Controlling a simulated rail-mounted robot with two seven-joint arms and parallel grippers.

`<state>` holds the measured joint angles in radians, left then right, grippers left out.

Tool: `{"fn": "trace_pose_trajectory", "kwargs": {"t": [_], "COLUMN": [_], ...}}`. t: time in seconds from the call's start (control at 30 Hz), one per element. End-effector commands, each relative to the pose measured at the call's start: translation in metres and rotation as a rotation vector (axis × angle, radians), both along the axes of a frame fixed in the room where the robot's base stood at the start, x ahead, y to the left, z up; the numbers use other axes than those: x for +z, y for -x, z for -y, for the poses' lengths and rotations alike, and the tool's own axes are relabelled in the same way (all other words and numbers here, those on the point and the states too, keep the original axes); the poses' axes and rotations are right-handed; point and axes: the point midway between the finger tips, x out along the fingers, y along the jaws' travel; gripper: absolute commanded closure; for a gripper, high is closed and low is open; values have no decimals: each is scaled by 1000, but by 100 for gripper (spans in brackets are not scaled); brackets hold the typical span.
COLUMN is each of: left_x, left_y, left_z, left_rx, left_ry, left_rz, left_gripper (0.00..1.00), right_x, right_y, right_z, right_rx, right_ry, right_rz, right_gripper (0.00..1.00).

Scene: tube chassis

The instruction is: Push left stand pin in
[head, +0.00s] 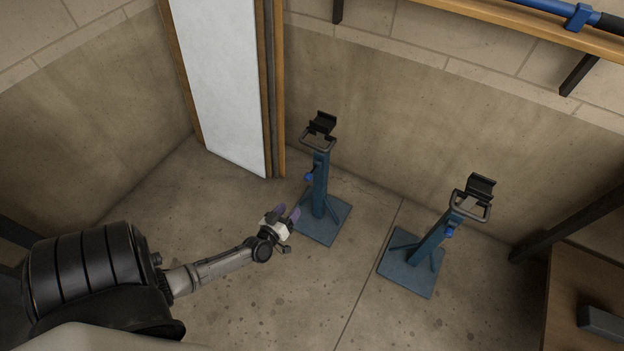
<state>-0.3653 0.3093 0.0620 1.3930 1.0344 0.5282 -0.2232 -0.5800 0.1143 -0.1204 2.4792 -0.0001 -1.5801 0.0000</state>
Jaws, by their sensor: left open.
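The left stand (321,183) is a blue post on a square base plate, with a black cradle and a loop handle at its top. A bright blue pin (309,177) shows on the left side of its post. My left gripper (288,213) is open and empty, just left of and below the pin in the picture, apart from it. Its fingers are purple and point toward the stand. How far the pin sits in the post is too small to tell. My right gripper is not in view.
A second, similar blue stand (427,244) is on the right, with its own bright blue pin (449,231). A white door panel (222,80) is behind. A wooden shelf (520,22) holding a blue tube (545,6) is on the wall. A wooden bench (572,300) is at right.

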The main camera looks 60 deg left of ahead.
Motion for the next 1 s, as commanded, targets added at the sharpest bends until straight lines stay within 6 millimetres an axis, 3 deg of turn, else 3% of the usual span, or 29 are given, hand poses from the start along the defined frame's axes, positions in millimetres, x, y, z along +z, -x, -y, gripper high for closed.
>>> {"fn": "trace_pose_trajectory", "kwargs": {"t": [0.27,0.8,1.0], "left_x": [12,11,12], "left_y": [-5,-87,-107], "left_z": [-12,-56,-67], "left_rx": [50,48,48], "left_ry": [-75,-76,-75], "left_rz": [58,57,55], "left_gripper": [46,46,46], "right_x": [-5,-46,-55], "right_y": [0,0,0], "right_z": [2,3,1], "right_rx": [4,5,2], "right_ry": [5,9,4], "right_rz": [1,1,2], "right_gripper": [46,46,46]}}
